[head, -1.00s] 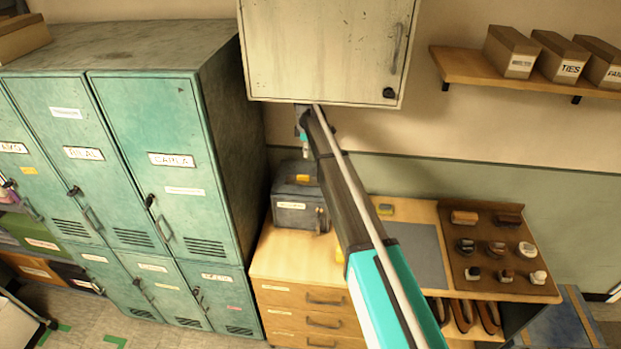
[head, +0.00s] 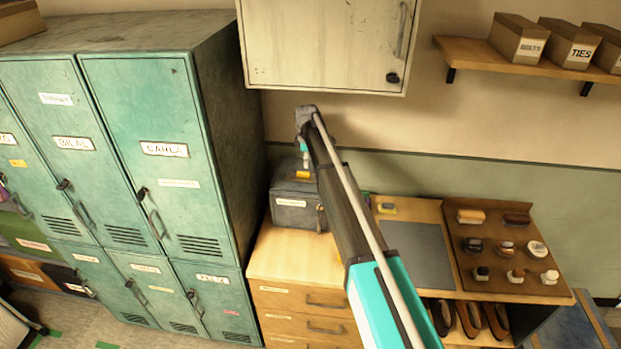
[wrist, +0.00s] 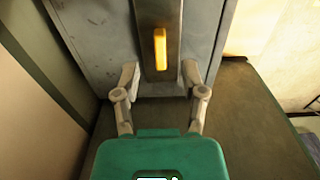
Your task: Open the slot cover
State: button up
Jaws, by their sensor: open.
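The slot cover (wrist: 148,50) appears to be the dark strip with a raised yellow bar (wrist: 160,48) on the grey box in the wrist view. In the head view the grey box (head: 292,215) stands on the wooden drawer unit, with a yellow piece (head: 303,174) on its top. My gripper (wrist: 160,75) is open and empty, with one finger on each side of the dark strip. The yellow bar lies just beyond the fingertips; I cannot tell whether they touch the box. In the head view my gripper (head: 304,160) is above the box, partly hidden by my arm.
A pale wall cabinet (head: 320,45) hangs above my gripper. Green lockers (head: 140,150) stand close on the left. A grey mat (head: 415,255) and a brown rack (head: 500,245) with brushes and tins lie to the right. Bare wall is behind.

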aim_at(307, 173)
jog(key=shift+f+b, duration=2.7)
jog(key=shift+f, duration=0.3)
grip_shut()
